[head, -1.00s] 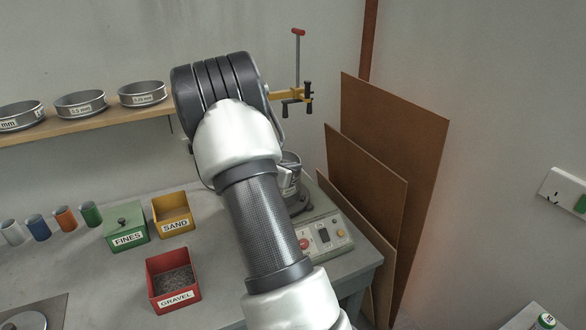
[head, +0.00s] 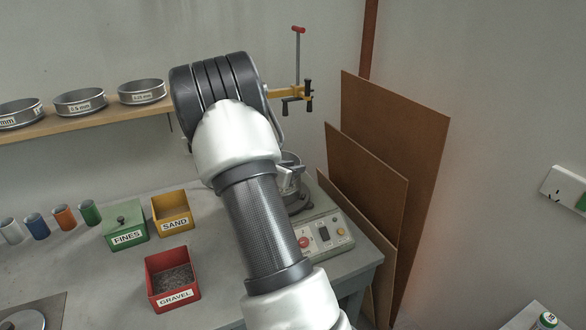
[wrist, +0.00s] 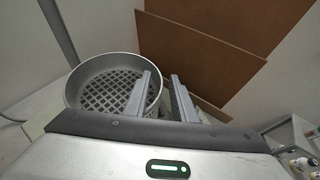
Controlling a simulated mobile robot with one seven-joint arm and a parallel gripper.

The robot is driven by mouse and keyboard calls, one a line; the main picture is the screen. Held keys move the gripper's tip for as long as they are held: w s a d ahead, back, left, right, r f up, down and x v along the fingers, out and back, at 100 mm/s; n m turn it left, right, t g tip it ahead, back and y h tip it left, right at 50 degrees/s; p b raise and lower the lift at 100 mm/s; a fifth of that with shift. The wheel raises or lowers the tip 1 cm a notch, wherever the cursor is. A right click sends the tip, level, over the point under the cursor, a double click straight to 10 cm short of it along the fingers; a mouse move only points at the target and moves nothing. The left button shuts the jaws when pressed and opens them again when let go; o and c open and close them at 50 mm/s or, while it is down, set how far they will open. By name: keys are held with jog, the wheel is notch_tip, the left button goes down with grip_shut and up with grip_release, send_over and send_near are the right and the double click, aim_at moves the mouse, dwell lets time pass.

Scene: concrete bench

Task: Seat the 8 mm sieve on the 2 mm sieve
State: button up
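In the wrist view a round metal sieve (wrist: 90,88) with a coarse diamond mesh lies below my gripper (wrist: 162,90). I take it for the 8 mm sieve; no label on it is readable. One finger is over the inside of its wall and the other is outside, with visible gaps beside the wall, so the gripper looks open. In the head view, metal sieve ware (head: 291,162) stands on the shaker at the bench's back right, mostly behind my arm. The 2 mm sieve cannot be told apart there, nor whether the upper sieve is seated.
The shaker's control box (head: 325,238) is right of my arm. Green FINES (head: 126,224), yellow SAND (head: 171,212) and red GRAVEL (head: 173,280) boxes stand left. Several sieves rest on the wall shelf (head: 100,125). Brown boards (head: 395,150) lean behind the bench's right end.

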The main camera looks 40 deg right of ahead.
jog(key=shift+f, duration=0.1)
jog(key=v, duration=1.7)
jog(key=shift+a, duration=0.2)
jog(key=s+a+r+m+g+y+p, duration=0.1)
jog(key=s+a+r+m+y, duration=0.25)
jog(key=s+m, duration=0.3)
jog(key=s+a+r+m+g+y, duration=0.1)
jog(key=s+a+r+m+y, duration=0.2)
jog(key=s+m, duration=0.4)
jog(key=s+a+r+m+t+y+p, duration=0.1)
jog(key=s+a+r+m+y, duration=0.1)
jog(key=a, duration=0.6)
jog(key=s+a+r+m+t+y, duration=0.2)
jog(key=s+a+r+m+y, duration=0.1)
jog(key=s+a, duration=0.4)
jog(key=a+m+y, duration=0.1)
jog(key=m, duration=0.1)
jog(key=shift+s+m+p, duration=0.3)
jog(key=shift+m+p, duration=0.05)
jog(key=shift+a, duration=0.1)
